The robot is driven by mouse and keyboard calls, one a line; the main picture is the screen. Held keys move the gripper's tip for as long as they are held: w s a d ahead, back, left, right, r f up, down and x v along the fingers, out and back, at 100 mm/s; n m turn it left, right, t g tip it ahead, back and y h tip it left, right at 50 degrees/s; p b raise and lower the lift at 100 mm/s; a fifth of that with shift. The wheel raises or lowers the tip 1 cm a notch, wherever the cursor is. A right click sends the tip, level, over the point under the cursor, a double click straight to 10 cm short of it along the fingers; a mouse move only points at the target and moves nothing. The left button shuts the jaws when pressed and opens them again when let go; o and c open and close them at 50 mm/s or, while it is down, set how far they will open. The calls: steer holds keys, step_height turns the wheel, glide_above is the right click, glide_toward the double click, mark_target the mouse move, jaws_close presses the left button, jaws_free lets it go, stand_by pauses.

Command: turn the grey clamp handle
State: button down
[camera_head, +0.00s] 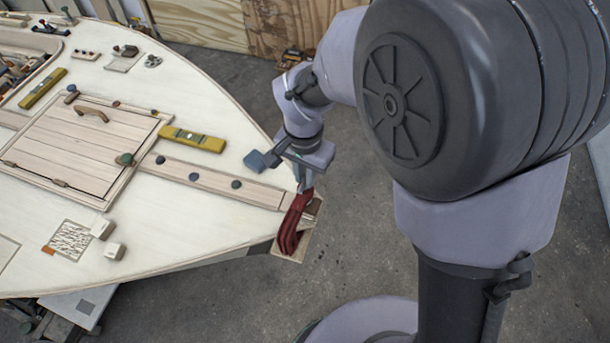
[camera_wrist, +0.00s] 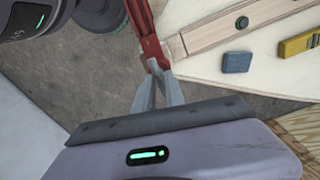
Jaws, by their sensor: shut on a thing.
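A red clamp (camera_head: 292,228) is at the pointed tip of the pale wooden deck, over a small wooden block. The red clamp also shows at the top of the wrist view (camera_wrist: 143,28). My gripper (camera_head: 305,186) reaches down to the upper end of the clamp. In the wrist view my gripper's grey fingers (camera_wrist: 157,74) come together at the clamp's end, shut on the grey clamp handle. The handle is mostly hidden between the fingertips and hard to tell from them by colour.
The deck (camera_head: 190,228) spreads to the left, with a hatch (camera_head: 80,150), a yellow level (camera_head: 194,139) and dark round knobs (camera_head: 236,184) along a wooden strip. Open concrete floor (camera_head: 350,220) lies right of the tip. Plywood sheets (camera_head: 200,22) stand behind.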

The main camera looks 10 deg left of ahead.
mark_target(304, 181)
steer(key=shift+m+b, duration=0.35)
steer(key=shift+m, duration=0.75)
steer(key=shift+r, duration=0.1)
steer(key=c, duration=1.3)
jaws_free()
step_height(304, 181, up, 17)
steer(key=p, duration=0.6)
steer(key=shift+s+r, duration=0.2)
steer(key=shift+s, duration=0.05)
steer(key=shift+a, duration=0.1)
